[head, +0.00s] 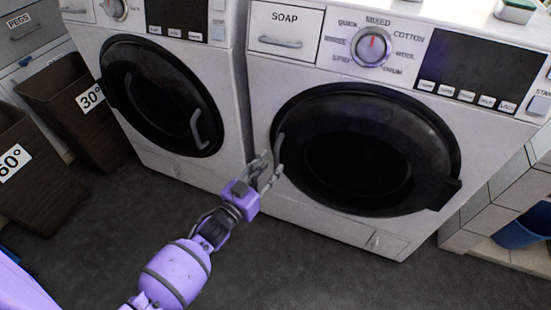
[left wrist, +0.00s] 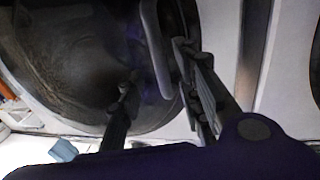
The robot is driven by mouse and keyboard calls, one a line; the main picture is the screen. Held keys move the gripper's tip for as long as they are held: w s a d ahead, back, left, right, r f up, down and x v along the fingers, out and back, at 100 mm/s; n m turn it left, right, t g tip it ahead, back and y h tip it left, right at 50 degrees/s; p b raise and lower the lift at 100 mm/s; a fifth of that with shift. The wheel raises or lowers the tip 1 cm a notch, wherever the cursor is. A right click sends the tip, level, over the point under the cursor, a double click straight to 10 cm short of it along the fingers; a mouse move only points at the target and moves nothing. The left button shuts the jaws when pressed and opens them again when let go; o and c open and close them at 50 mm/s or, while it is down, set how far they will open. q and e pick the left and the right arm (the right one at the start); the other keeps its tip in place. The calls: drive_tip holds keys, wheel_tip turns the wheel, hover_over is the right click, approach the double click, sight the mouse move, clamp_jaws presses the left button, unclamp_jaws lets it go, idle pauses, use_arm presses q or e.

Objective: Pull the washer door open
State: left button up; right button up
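The right-hand washer's round black door (head: 365,150) looks shut in the head view, with a grey bar handle (head: 279,150) on its left edge. My left gripper (head: 268,170) is at the lower part of this handle, fingers pointing at the machine. In the left wrist view the handle (left wrist: 155,45) runs down between the two dark fingers of my left gripper (left wrist: 158,85). The fingers are apart, with a gap between the left finger and the handle; the right finger is close beside it, and I cannot tell if it touches. My right gripper is not in view.
A second washer with a black door (head: 160,95) stands close on the left. Brown laundry bins (head: 68,100) stand at far left. A tiled block and blue bucket (head: 525,228) are at right. The dark floor (head: 300,270) in front is clear.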

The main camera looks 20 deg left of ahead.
sight(275, 161)
use_arm(q)
drive_tip(key=shift+b+x, duration=0.3)
drive_tip(key=shift+x, duration=1.9)
drive_tip(key=shift+a, duration=0.1)
clamp_jaws()
drive_tip(key=shift+f, duration=0.1)
